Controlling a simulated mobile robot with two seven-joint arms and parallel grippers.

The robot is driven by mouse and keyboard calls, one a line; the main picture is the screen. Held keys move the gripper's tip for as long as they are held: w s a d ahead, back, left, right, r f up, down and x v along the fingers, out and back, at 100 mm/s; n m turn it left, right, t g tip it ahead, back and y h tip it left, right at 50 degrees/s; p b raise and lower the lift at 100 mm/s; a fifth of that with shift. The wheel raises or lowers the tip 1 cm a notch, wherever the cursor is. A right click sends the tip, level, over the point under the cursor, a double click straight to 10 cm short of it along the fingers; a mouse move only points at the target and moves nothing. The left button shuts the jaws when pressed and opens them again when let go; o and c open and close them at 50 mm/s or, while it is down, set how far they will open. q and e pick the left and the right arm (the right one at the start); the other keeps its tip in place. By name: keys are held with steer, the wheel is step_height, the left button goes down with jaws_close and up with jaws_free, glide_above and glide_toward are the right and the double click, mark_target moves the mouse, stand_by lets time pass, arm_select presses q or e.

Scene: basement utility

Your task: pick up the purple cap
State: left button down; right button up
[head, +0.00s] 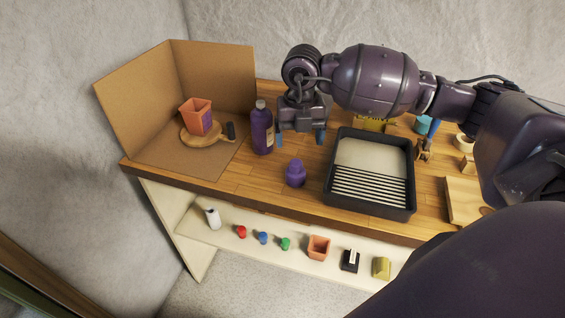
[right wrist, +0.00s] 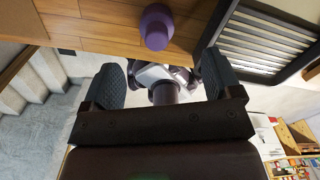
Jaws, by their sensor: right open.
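The purple cap (head: 295,173) stands on the wooden worktop near its front edge, between the purple bottle and the black tray. In the right wrist view the purple cap (right wrist: 156,27) shows at the top, beyond the fingertips and between their lines. My right gripper (head: 300,138) is open and empty, behind the cap in the head view and apart from it. Its two dark fingers (right wrist: 161,77) are spread wide in the right wrist view. My left gripper is not in view.
The purple bottle (head: 262,132) stands close left of my right gripper. The black tray (head: 414,200) with a striped insert lies right of the cap. A cardboard screen (head: 140,95) surrounds an orange pot (head: 197,116). A lower shelf (head: 200,238) holds several small items.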

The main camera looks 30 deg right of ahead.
mark_target(296, 171)
steer(key=f, duration=0.4)
steer(key=shift+s+f, duration=0.25)
steer(key=shift+f, duration=0.1)
steer(key=shift+a+f, duration=0.15)
steer(key=shift+f, duration=0.55)
steer(key=f, duration=0.4)
steer(key=shift+a+f, duration=0.25)
steer(key=shift+f, duration=0.05)
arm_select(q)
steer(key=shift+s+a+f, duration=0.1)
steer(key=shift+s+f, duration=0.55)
arm_select(e)
steer(key=c, duration=1.1)
steer(key=shift+w+r, duration=0.1)
steer(key=shift+r, duration=0.05)
